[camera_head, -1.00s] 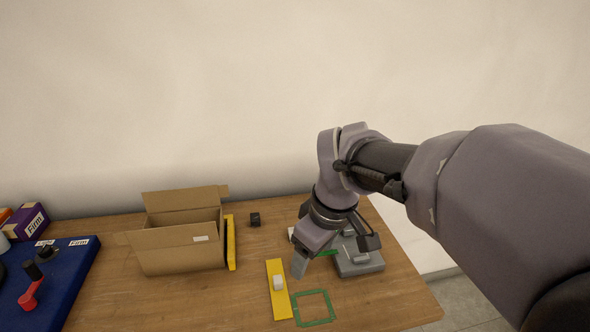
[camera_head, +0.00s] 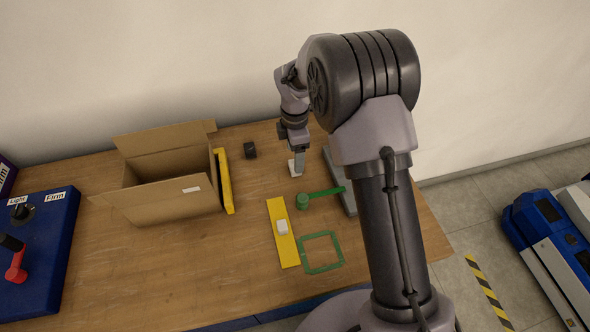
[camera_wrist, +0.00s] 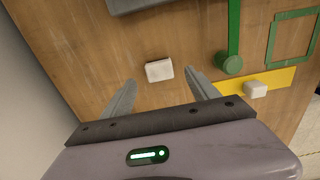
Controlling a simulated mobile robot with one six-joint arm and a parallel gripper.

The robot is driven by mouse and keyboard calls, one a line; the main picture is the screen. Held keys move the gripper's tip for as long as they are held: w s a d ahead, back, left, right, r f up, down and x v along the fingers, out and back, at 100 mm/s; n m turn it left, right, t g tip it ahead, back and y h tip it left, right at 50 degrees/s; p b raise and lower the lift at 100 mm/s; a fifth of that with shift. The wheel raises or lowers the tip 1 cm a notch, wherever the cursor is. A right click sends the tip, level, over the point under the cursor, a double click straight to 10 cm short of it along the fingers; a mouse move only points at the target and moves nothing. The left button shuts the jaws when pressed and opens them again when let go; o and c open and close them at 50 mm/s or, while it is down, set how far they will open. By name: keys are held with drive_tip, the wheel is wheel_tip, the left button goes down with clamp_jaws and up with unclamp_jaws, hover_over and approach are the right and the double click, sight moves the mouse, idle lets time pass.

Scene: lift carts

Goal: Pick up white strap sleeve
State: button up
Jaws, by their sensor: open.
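A small white block (camera_wrist: 159,70) lies on the wooden table just beyond and between the fingertips of my gripper (camera_wrist: 160,80) in the wrist view. In the head view this block (camera_head: 292,168) shows beside the fingers of my gripper (camera_head: 299,163), partly hidden. My gripper is open, with nothing between its fingers. A second white block (camera_head: 282,227) rests on a yellow strip (camera_head: 289,252); it also shows in the wrist view (camera_wrist: 256,89). I cannot tell which white block is the strap sleeve.
A green round-ended bar (camera_head: 303,201) and a green square outline (camera_head: 335,262) lie nearby. A grey block (camera_head: 346,199) is partly behind my arm. An open cardboard box (camera_head: 158,208), yellow bar (camera_head: 226,182) and black cube (camera_head: 249,150) stand left. A blue case (camera_head: 45,240) is further left.

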wheel_tip(320, 180, down, 5)
drive_tip(key=shift+f+b, duration=0.1)
drive_tip(key=shift+b, duration=1.05)
drive_tip(key=shift+c, duration=0.9)
drive_tip(key=shift+r, duration=0.2)
drive_tip(key=c, duration=1.3)
